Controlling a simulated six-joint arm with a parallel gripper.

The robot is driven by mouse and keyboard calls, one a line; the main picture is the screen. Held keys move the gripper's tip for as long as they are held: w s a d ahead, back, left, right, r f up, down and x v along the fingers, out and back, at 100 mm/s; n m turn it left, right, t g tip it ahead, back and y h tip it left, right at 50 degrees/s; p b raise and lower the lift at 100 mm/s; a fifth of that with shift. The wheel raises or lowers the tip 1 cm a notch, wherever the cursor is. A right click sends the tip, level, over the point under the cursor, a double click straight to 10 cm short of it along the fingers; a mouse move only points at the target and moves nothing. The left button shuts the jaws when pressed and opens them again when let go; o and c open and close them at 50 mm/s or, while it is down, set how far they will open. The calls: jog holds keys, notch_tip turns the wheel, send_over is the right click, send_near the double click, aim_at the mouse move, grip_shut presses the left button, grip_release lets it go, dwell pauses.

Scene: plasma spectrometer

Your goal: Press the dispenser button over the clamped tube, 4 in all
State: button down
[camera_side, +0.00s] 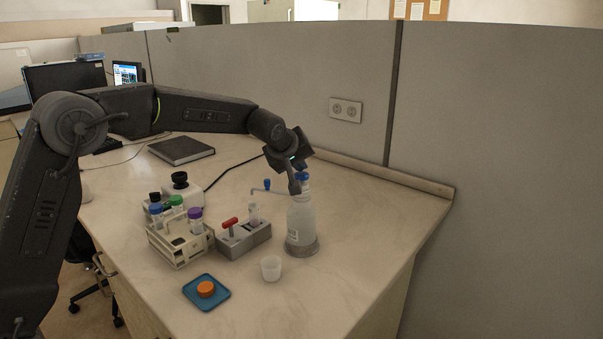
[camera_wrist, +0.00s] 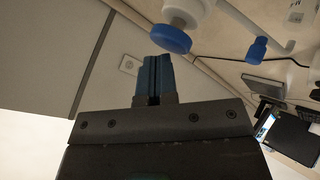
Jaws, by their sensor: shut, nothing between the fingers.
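The dispenser is a pale bottle (camera_side: 301,222) with a blue button (camera_side: 302,176) on top and a thin spout reaching left to a blue tip (camera_side: 267,184). The button is a large blue disc (camera_wrist: 170,39) in the wrist view. My gripper (camera_side: 295,188) is shut and empty, its fingertips right beside the button in the side view. In the wrist view my gripper's fingertips (camera_wrist: 154,62) appear close to the button's edge; I cannot tell if they touch. A clear tube (camera_side: 253,213) stands in the grey clamp block (camera_side: 244,240) with a red handle (camera_side: 229,223), under the spout. Its fill level is too small to tell.
A white rack (camera_side: 178,250) with several capped tubes stands left of the clamp. A white cup (camera_side: 270,268) and a blue tray (camera_side: 208,305) with an orange cap (camera_side: 206,289) are in front. A dark notebook (camera_side: 181,151) lies behind. The table's right side is clear.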

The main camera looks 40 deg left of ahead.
aim_at(299, 174)
jog(key=shift+f, duration=0.5)
dwell(0.3)
jog(key=shift+r, duration=1.25)
jog(key=shift+r, duration=2.55)
dwell(0.4)
notch_tip(299, 174, up, 4)
jog(key=shift+f, duration=0.1)
jog(key=shift+f, duration=0.15)
